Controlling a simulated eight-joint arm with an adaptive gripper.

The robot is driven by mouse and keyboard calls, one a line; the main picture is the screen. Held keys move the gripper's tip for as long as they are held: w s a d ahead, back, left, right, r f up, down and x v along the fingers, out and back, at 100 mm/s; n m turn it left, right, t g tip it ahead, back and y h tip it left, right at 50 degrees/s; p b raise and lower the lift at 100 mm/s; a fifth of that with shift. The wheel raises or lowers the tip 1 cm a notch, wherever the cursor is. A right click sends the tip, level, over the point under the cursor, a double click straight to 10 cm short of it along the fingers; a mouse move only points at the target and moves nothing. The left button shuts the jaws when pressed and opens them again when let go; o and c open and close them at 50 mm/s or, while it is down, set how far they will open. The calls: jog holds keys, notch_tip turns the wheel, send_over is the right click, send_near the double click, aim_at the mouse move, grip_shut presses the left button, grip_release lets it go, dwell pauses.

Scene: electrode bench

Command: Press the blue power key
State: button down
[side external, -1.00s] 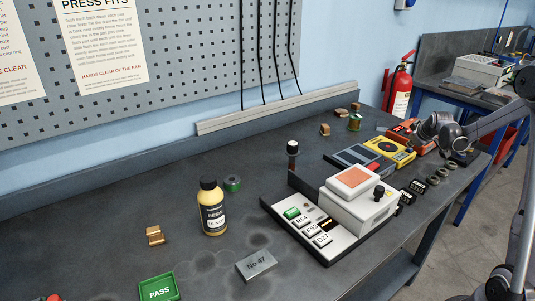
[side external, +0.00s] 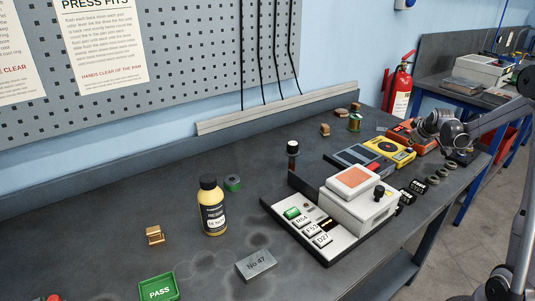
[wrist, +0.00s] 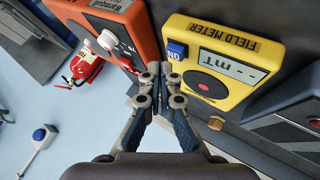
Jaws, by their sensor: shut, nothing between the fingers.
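The yellow field meter (wrist: 215,68) carries a blue power key (wrist: 177,50) marked ON at its corner in the wrist view. The meter also shows in the side view (side external: 391,149), where I cannot make out the key. My gripper (wrist: 160,72) is shut and empty. In the wrist view its fingertips show just below and left of the key; I cannot tell how far above it they are. In the side view my gripper (side external: 419,141) is at the meter's right end, beside the orange device.
A blue-grey device (side external: 358,160) is on the meter's other side. A white key panel unit (side external: 350,205) stands nearer the camera.

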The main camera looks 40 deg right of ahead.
aim_at(410, 150)
jog(key=shift+r, duration=3.05)
